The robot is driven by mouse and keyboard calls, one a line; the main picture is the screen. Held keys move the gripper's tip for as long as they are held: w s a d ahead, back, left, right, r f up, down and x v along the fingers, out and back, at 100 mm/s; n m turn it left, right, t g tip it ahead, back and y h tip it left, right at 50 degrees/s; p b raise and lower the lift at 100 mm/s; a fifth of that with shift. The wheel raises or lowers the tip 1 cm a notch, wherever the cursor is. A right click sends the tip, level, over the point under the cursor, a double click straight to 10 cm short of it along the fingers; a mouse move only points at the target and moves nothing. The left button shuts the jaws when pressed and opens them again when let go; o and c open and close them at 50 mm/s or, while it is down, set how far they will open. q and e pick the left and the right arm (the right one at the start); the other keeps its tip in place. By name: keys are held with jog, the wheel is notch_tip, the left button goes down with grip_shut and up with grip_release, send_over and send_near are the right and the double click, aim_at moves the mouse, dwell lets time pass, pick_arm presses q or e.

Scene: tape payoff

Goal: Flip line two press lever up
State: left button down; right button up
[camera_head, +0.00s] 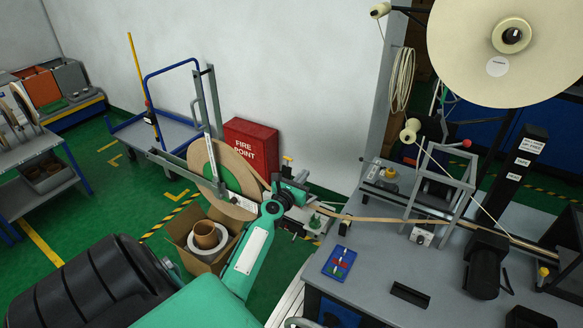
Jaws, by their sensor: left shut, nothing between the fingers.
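A lever with a red ball knob (467,143) sticks out at the metal frame (440,190) on the grey bench. I cannot tell from the picture whether it is the line two press lever. A yellow-topped post (287,159) stands close behind my left wrist. My left arm reaches in from the lower left, and my left gripper (312,218) is shut and empty by the tape strip, left of the bench and well away from the red knob. Its fingertips are small and partly hidden. My right gripper is not in view.
A large cream reel (505,45) hangs at the upper right. A tan tape reel (220,178) stands behind my left arm, above a cardboard box (196,240). A blue tray (339,262) lies on the bench (375,290). A red fire box (251,147) stands by the wall.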

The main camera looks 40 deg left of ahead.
pick_arm(q)
jog(key=shift+d, duration=0.1)
dwell(0.6)
dwell(0.4)
